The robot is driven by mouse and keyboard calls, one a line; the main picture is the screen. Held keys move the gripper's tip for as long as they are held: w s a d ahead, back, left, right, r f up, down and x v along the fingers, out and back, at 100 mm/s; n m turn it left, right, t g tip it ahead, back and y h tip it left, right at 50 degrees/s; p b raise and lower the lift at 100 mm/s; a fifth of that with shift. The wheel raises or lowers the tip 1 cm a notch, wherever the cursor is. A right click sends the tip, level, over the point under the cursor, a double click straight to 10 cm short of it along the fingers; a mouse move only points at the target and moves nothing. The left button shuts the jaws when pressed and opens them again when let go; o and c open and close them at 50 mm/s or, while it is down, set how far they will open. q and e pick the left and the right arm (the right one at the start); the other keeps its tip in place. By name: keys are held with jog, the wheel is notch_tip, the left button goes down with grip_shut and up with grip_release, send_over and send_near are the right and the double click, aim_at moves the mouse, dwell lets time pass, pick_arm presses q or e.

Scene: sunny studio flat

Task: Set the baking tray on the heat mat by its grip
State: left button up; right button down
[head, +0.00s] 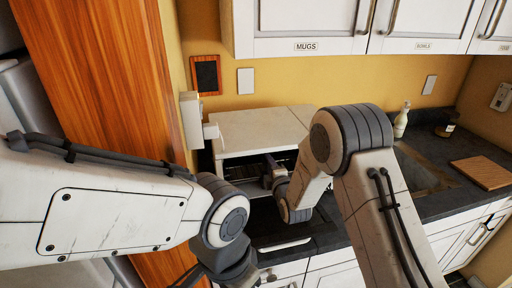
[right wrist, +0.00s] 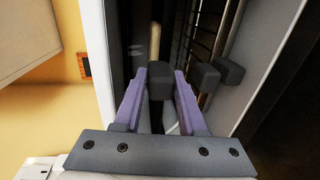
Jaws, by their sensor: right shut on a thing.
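My right gripper (head: 270,166) reaches into the open front of a white countertop oven (head: 250,130). In the right wrist view its purple fingers (right wrist: 160,85) are shut on a dark block, the baking tray's grip (right wrist: 157,80). The rest of the tray is hard to make out in the dark oven. I cannot pick out the heat mat; the counter by the oven is partly behind my arms. My left gripper (head: 195,272) is low at the bottom edge, partly cut off, and its opening cannot be judged.
Two more dark blocks (right wrist: 205,77) show beside the right finger, near wire racks (right wrist: 190,30). A wooden board (head: 481,172) lies on the dark counter (head: 440,205) at the right, past a sink (head: 425,172). A bottle (head: 402,120) stands behind the sink. Wall cabinets (head: 300,25) hang above.

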jog(key=shift+s+d+f+b, duration=0.2)
jog(key=shift+s+d, duration=0.1)
jog(key=shift+s, duration=0.65)
jog(key=shift+s+d+f+b, duration=0.1)
jog(key=shift+s+d+b, duration=0.15)
jog(key=shift+s, duration=0.65)
jog(key=f+b+v, duration=0.1)
jog(key=b+v, duration=0.1)
jog(key=v, duration=0.6)
jog(key=shift+s, duration=0.1)
